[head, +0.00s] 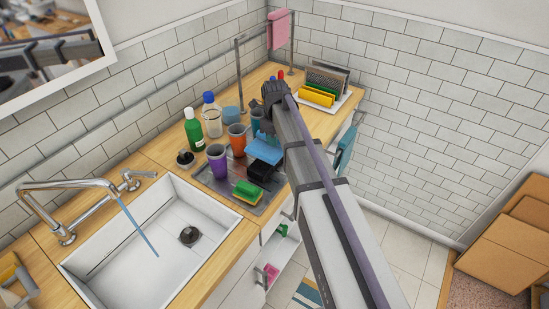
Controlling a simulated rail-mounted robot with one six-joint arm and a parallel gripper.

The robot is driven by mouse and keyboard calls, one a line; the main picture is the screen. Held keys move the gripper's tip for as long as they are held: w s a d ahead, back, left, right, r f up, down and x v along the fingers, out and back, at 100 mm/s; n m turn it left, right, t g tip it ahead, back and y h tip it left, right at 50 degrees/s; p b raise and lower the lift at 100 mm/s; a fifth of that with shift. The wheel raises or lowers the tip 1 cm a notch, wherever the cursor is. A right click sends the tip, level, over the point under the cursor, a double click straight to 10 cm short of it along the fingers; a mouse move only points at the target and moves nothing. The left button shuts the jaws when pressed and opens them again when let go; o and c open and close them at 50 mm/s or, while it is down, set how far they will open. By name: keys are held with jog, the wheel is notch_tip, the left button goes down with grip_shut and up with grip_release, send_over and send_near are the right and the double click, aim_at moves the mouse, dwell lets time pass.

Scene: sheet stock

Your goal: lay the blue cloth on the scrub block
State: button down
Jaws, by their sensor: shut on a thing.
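The blue cloth (263,152) is a light blue flat piece in the middle of the head view, above the right part of the grey tray. My gripper (271,141) is shut on it, mostly hidden behind my own arm and the cloth. The scrub block (248,191), green on top and yellow below, lies at the front of the tray. The cloth is farther back than the block and apart from it. A dark shape shows just below the cloth; I cannot tell what it is.
A purple cup (217,160), an orange cup (237,140) and a green bottle (194,130) stand left of the cloth. The grey tray (222,187) lies beside the white sink (135,252). A rack with plates (326,82) stands behind. A teal towel (346,148) hangs at right.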

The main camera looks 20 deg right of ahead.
jog(key=shift+f, duration=0.25)
notch_tip(320, 180, down, 4)
jog(key=b, duration=0.3)
jog(key=shift+b, duration=0.35)
jog(key=shift+r+p, duration=0.3)
jog(key=shift+f, duration=0.2)
jog(key=c, duration=0.9)
grip_release()
notch_tip(320, 180, up, 13)
jog(key=p, duration=1.2)
jog(key=shift+f, duration=0.15)
jog(key=shift+s+f, duration=0.15)
jog(key=shift+s, duration=0.2)
jog(key=s+a+n, duration=0.3)
jog(key=s+n, duration=2)
jog(key=n, duration=0.4)
notch_tip(320, 180, down, 6)
jog(key=b, duration=0.6)
jog(key=shift+w+n, duration=0.25)
jog(key=shift+n, duration=0.05)
